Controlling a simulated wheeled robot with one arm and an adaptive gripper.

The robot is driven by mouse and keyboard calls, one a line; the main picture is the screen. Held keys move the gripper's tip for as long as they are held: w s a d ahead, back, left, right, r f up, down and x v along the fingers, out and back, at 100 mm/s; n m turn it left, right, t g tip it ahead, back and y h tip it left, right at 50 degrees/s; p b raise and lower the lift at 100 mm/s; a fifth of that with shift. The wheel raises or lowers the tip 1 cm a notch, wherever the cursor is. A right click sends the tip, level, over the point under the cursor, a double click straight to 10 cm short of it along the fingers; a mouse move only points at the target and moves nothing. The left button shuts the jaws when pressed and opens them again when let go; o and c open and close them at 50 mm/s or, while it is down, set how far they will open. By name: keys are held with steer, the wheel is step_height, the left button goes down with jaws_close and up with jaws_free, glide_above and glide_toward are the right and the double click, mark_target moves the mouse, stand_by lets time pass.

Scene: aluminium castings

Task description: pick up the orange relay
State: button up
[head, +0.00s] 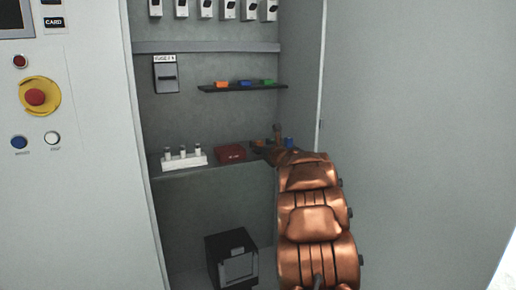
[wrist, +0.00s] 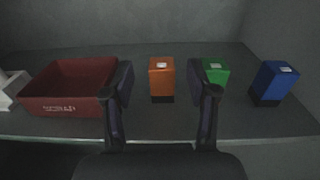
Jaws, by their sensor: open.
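The orange relay (wrist: 161,80), a small block with a dark base and a pale label on top, stands upright on a grey shelf. In the wrist view it appears between the two dark fingers of my gripper (wrist: 160,70), beyond or level with their tips; I cannot tell the exact depth. My gripper is open, with visible gaps on both sides of the relay. In the head view my copper-coloured arm reaches into the cabinet at the lower shelf's right end and hides much of the gripper.
A green relay (wrist: 215,73) stands close right, partly behind the right finger. A blue relay (wrist: 273,84) stands farther right. A dark red tray (wrist: 75,88) lies left, near the left finger. A white holder (head: 184,160) is left of it. A narrow upper shelf (head: 242,89) hangs above.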

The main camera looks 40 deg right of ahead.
mark_target(260, 144)
steer(key=shift+x, duration=1.5)
steer(key=shift+d+f, duration=0.1)
steer(key=shift+d, duration=0.05)
steer(key=shift+c, duration=0.2)
jaws_close()
